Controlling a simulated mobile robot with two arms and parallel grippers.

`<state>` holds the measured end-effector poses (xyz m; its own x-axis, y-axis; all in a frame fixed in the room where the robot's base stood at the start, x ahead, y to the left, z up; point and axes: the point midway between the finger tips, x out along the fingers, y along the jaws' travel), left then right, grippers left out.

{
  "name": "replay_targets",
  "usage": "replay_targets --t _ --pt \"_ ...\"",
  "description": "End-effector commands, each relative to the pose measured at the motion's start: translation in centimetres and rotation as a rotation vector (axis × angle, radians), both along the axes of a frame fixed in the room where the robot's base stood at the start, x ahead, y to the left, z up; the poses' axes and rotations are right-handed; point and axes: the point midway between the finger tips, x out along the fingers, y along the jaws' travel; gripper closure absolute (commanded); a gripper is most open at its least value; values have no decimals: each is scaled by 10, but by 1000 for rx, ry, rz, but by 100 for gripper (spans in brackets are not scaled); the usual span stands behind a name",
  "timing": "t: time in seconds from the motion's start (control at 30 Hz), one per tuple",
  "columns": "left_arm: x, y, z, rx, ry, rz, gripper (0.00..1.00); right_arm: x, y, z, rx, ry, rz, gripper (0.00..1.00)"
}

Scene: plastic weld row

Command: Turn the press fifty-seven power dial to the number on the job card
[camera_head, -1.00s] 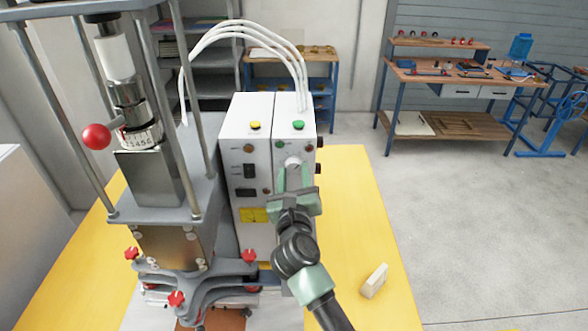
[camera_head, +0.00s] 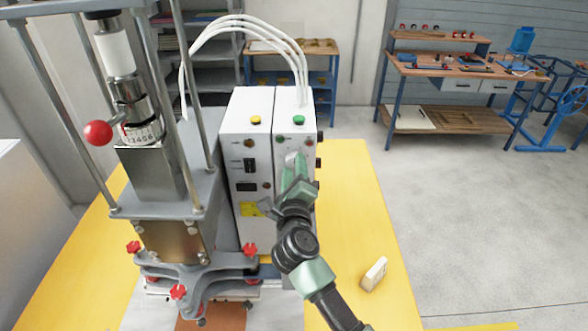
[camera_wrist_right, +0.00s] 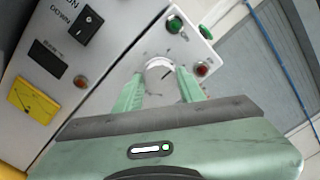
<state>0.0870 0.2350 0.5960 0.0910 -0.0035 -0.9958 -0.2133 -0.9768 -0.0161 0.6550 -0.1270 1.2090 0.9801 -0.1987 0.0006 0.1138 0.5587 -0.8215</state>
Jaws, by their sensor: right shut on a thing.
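The power dial (camera_wrist_right: 160,70) is a round pale knob with a dark pointer line on the white control box (camera_head: 250,115). In the right wrist view it sits between the two green fingertips of my right gripper (camera_wrist_right: 160,82), which is shut on it. The pointer line slants; the numbers around it are too small to read. In the head view my right gripper (camera_head: 294,166) reaches the box's front and largely covers the dial. No job card can be made out. My left gripper is not in view.
The press (camera_head: 165,175) with a red ball handle (camera_head: 98,133) stands left of the box. Green (camera_head: 299,120) and yellow (camera_head: 256,120) buttons top the box. A small pale block (camera_head: 374,273) stands on the yellow table (camera_head: 350,200), otherwise clear on the right. A workbench (camera_head: 460,70) stands behind.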

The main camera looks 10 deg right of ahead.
Motion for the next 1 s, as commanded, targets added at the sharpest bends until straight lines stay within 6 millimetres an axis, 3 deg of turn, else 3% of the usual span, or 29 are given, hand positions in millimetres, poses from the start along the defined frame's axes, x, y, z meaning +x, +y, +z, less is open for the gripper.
replay_targets --t 0.5,0.53,0.6,1.0 --pt "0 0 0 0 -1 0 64 0 0 -1 -18 6 0 100" --pt "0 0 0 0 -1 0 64 0 0 -1 -18 7 -1 55" --pt "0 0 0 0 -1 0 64 0 0 -1 -18 6 0 40" --pt "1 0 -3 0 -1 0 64 -7 2 -2 -16 6 0 40"
